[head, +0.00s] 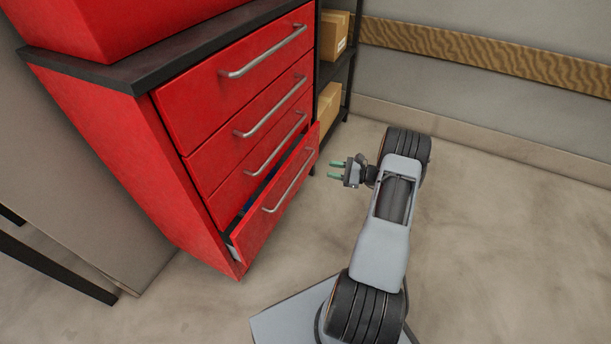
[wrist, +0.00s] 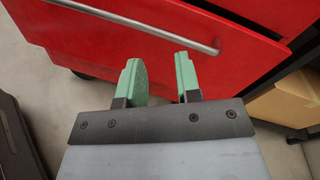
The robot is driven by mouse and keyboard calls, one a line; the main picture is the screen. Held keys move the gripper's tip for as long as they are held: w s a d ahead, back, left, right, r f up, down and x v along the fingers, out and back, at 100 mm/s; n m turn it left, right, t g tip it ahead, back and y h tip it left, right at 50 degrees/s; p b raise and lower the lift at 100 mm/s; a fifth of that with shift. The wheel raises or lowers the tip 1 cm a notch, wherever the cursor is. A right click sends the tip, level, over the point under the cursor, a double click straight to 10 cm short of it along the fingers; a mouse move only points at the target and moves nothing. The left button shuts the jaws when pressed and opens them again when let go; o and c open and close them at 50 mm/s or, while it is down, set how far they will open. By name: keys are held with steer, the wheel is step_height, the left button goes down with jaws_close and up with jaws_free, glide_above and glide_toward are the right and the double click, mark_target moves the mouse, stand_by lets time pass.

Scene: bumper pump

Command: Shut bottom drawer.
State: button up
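The red cabinet has several stacked drawers with grey bar handles. Its bottom drawer (head: 252,232) is pulled partly out, with a dark gap showing above its front. The drawers above it look flush. My gripper (head: 333,170) is to the right of the bottom drawer's front, apart from it, with its green fingers pointing toward the cabinet. In the wrist view, my gripper (wrist: 158,75) is open and empty, with a gap between the two green fingers. The bottom drawer's red front (wrist: 120,55) and its handle (wrist: 165,34) lie just ahead of the fingertips.
A black shelf rack (head: 349,75) with cardboard boxes (head: 328,105) stands right of the cabinet, against the back wall. A grey panel and dark legs are on the left. The concrete floor (head: 510,230) to the right is clear.

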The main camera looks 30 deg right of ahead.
mark_target(296, 176)
steer(key=shift+o, duration=0.6)
steer(key=n+g, duration=0.1)
steer(key=n, duration=0.3)
steer(key=shift+a+f+y, duration=0.1)
steer(key=shift+a+y, duration=0.05)
steer(key=shift+y, duration=0.15)
steer(key=w+a+f+n+g+b, duration=0.1)
steer(key=a+n, duration=0.2)
steer(key=a, duration=0.1)
steer(key=w+a+n+g+b, duration=0.1)
steer(key=w+a+n, duration=0.1)
steer(key=a+n, duration=0.2)
steer(key=w+a+f+n+b, duration=0.1)
steer(key=w+a+n, duration=0.1)
steer(key=a+n, duration=0.1)
steer(key=shift+w+a+f+n+g+y, duration=0.1)
steer(key=shift+a+f+n+g+y, duration=0.25)
steer(key=shift+a, duration=0.25)
steer(key=shift+c, duration=0.2)
jaws_close()
